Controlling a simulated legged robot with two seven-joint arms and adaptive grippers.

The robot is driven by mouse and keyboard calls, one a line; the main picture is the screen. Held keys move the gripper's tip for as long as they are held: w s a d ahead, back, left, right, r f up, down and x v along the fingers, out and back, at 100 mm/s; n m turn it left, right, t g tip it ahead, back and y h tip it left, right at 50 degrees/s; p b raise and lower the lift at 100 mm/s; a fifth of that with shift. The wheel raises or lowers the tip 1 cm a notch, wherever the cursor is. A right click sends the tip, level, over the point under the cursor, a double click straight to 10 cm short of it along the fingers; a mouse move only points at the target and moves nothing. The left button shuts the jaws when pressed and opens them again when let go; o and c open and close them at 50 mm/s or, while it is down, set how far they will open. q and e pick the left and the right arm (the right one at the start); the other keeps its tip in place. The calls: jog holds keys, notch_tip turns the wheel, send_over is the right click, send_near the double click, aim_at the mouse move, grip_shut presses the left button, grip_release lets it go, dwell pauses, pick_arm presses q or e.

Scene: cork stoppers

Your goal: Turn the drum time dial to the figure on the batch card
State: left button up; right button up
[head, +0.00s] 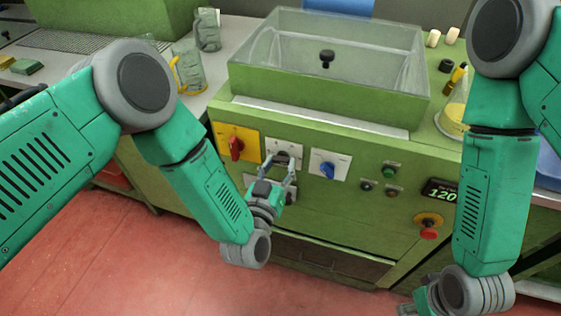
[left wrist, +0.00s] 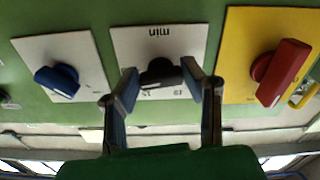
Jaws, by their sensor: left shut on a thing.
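The time dial is a dark knob (left wrist: 160,74) on a white plate (left wrist: 168,42) marked "min", which appears upside down in the left wrist view. In the head view this plate (head: 298,148) is the middle of three on the green machine front. My left gripper (head: 281,166) is shut on the knob, one finger on each side, and partly hides it and the scale. The exact figure it points to cannot be read. My right gripper (head: 408,309) is only partly in view at the bottom edge, low and apart from the panel. I cannot make out a batch card.
A red switch (head: 237,147) on a yellow plate and a blue switch (head: 327,169) on a white plate flank the dial closely. A clear-walled bin (head: 330,75) stands on top.

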pick_arm(q)
jog(key=shift+s+f+m, duration=0.15)
jog(key=shift+f+m, duration=0.1)
jog(key=shift+m, duration=0.75)
jog(key=o, duration=1.1)
jog(key=shift+o, duration=0.2)
jog(key=shift+r, duration=0.1)
jog(key=v, duration=0.7)
